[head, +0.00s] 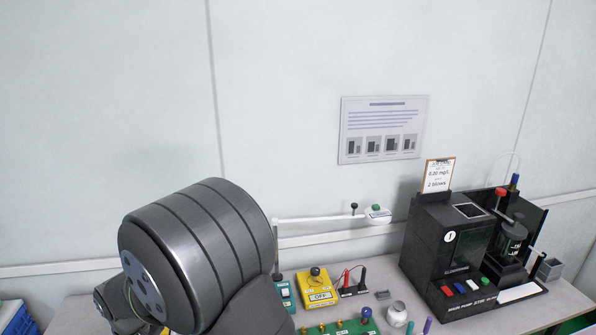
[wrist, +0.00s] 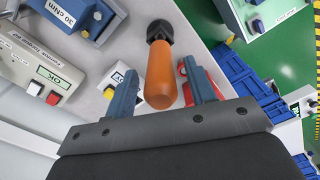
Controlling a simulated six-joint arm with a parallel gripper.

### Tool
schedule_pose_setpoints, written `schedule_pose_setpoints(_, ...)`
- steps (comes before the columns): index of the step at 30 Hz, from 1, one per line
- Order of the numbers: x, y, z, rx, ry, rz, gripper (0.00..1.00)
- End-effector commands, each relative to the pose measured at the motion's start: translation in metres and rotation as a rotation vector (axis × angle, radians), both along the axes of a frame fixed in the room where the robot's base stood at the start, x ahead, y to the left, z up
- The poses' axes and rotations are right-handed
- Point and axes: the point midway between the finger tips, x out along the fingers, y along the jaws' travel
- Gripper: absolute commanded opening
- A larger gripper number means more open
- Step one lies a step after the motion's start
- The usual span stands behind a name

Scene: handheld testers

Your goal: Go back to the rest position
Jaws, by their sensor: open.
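My gripper (wrist: 162,82) shows in the wrist view with its two blue-grey fingers wide apart. An orange-handled tool with a black end (wrist: 160,78) appears between the fingers in the picture. Neither finger touches it as far as I can see, and its distance from the fingers is hard to tell. In the head view a large grey link of my own arm fills the lower left, and the gripper is out of sight there.
A black tester (head: 450,255) stands on the bench at right. A yellow box marked OFF (head: 318,290), a white jar (head: 397,314) and a green board (head: 340,328) are nearer my arm. The wrist view shows a blue device (wrist: 75,15), a grey box marked OK (wrist: 40,75) and blue crates (wrist: 240,80).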

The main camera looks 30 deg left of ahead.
Motion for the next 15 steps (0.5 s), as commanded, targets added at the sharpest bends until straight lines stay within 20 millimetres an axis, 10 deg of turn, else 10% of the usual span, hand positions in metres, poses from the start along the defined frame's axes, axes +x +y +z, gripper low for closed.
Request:
schedule_pose_setpoints(2,0.0,-0.001,-0.018,-0.004,0.001,0.0,0.5)
schedule_pose_setpoints(15,0.034,-0.024,0.053,0.002,0.0,-0.004,0.5)
